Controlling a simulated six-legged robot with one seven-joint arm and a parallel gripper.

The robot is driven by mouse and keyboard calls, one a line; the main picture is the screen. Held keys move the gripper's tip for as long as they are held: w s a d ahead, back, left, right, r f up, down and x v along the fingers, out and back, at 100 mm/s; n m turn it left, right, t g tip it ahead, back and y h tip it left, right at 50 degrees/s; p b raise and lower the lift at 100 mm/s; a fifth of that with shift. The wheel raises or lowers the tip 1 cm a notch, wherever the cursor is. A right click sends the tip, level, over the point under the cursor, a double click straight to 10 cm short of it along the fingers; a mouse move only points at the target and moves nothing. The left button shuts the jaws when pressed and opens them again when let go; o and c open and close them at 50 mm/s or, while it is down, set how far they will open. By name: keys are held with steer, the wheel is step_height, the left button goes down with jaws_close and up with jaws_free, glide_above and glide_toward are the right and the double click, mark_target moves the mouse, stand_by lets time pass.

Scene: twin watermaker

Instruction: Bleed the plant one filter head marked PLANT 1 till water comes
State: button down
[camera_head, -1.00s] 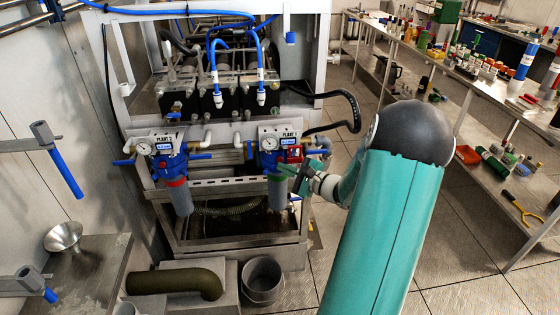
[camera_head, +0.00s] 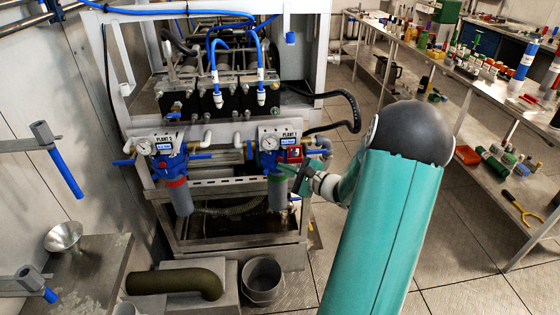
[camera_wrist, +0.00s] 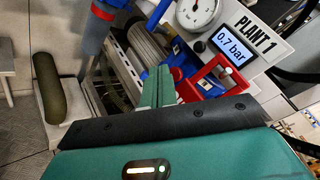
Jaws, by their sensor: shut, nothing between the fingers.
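The PLANT 1 filter head (camera_head: 277,160) is blue, with a white label plate (camera_head: 277,135), a round gauge (camera_head: 269,143) and a grey bowl (camera_head: 278,194) below. A red handle-like part (camera_head: 295,154) is at its right side. In the wrist view the gauge (camera_wrist: 197,12), a display reading 0.7 bar (camera_wrist: 232,49) and the red part (camera_wrist: 206,84) show close up. My gripper (camera_head: 300,178) is beside the head, below the red part. Its green fingers (camera_wrist: 158,84) are shut and empty, left of the red part; whether they touch the head is unclear. No water is visible.
The PLANT 2 filter head (camera_head: 166,158) stands to the left on the same frame. A grey bucket (camera_head: 262,281) and a dark green bent pipe (camera_head: 175,283) are below. A loaded shelf (camera_head: 465,85) runs along the right; floor is free between.

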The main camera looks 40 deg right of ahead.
steer(key=shift+w+d, duration=0.2)
steer(key=shift+w, duration=0.1)
steer(key=shift+w+d, duration=0.3)
steer(key=shift+w, duration=0.05)
stand_by(1.7)
steer(key=shift+s+a, duration=0.5)
steer(key=shift+s, duration=0.2)
steer(key=shift+s+a, duration=0.1)
steer(key=s+a, duration=0.1)
steer(key=s, duration=0.1)
steer(key=s+a, duration=0.1)
steer(key=s, duration=0.1)
steer(key=shift+a, duration=0.35)
stand_by(0.5)
